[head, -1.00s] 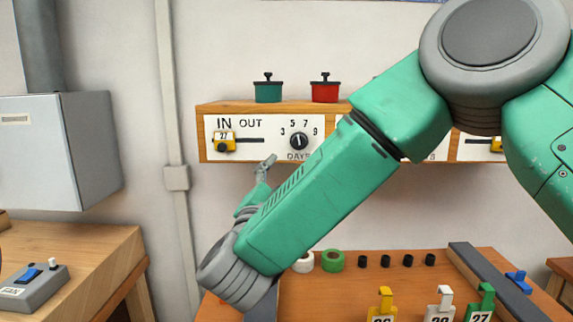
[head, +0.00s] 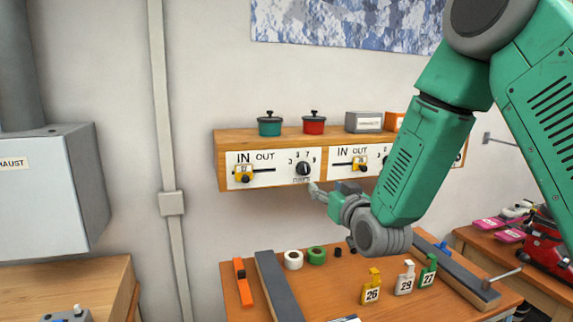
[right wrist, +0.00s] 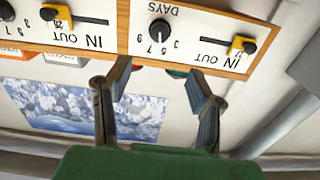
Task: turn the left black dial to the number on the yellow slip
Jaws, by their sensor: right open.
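The left black dial (head: 303,169) is on the left white panel of the wooden shelf box, with 3, 5, 7, 9 around it and DAYS below. It also shows upside down in the right wrist view (right wrist: 159,31); its pointer is too small to read surely. My right gripper (head: 317,190) is just below and in front of the dial, apart from it. In the right wrist view its two fingers (right wrist: 158,70) are spread and empty, with the dial beyond the gap. A yellow numbered tag (head: 243,173) sits at the IN slider; I cannot tell whether it is the yellow slip.
A second panel (head: 359,162) with a slider is to the right. Teal (head: 270,124) and red (head: 314,123) pots stand on the shelf. Below, the bench (head: 330,285) holds tape rolls and numbered bottles: yellow (head: 371,287), white (head: 405,278), green (head: 428,272).

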